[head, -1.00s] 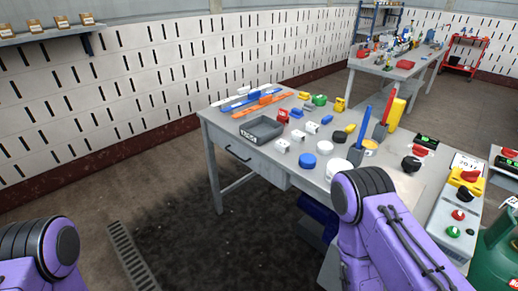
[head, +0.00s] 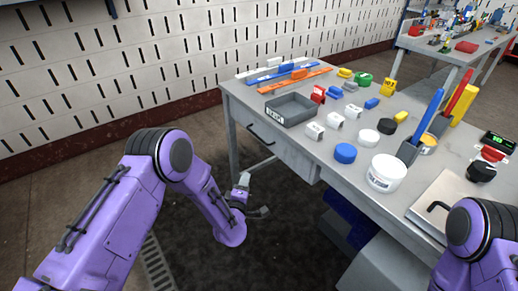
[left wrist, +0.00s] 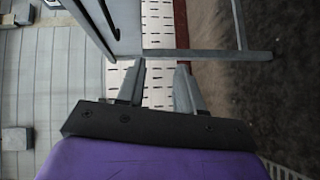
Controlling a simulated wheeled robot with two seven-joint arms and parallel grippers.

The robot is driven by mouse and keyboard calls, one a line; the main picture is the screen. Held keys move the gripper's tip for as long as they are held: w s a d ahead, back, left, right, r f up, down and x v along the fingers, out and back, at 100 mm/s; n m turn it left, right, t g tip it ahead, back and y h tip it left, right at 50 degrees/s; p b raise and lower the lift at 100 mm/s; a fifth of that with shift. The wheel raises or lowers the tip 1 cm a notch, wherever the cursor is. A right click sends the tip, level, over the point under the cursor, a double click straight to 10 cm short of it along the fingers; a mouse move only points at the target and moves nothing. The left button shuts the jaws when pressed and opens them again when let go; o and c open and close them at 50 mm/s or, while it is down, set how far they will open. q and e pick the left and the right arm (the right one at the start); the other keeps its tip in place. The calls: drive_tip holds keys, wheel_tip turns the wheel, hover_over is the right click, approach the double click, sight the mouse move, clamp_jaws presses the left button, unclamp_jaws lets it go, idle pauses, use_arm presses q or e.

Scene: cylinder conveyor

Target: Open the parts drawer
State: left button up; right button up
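The parts drawer (head: 280,146) is a grey front panel under the left end of the grey worktable (head: 440,178), and it looks closed. Its dark bar handle (head: 261,135) runs along the front; the handle also shows at the top left of the left wrist view (left wrist: 111,18). My left gripper (head: 254,196) is below and in front of the drawer, apart from the handle. In the left wrist view its two fingers (left wrist: 159,75) are spread with nothing between them. My right arm shows at the lower right, but its gripper is out of the picture.
On the tabletop are a grey tray (head: 292,110), a white tub (head: 385,173), a blue cap (head: 345,153) and several small parts. A table leg (head: 233,145) stands left of the drawer. Dark blue bins (head: 350,215) sit under the table. The floor before the drawer is clear.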

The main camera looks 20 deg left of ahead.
use_arm(q)
drive_tip(key=w+r+n+t, duration=0.1)
drive_tip(key=w+r, duration=0.2)
drive_tip(key=w, duration=0.5)
drive_tip(key=w+r+n+t, duration=0.2)
drive_tip(key=w+r, duration=0.2)
drive_tip(key=w, duration=0.4)
drive_tip(key=shift+a+r+b, duration=0.15)
drive_tip(key=shift+a+b, duration=0.1)
drive_tip(key=shift+b, duration=0.2)
clamp_jaws()
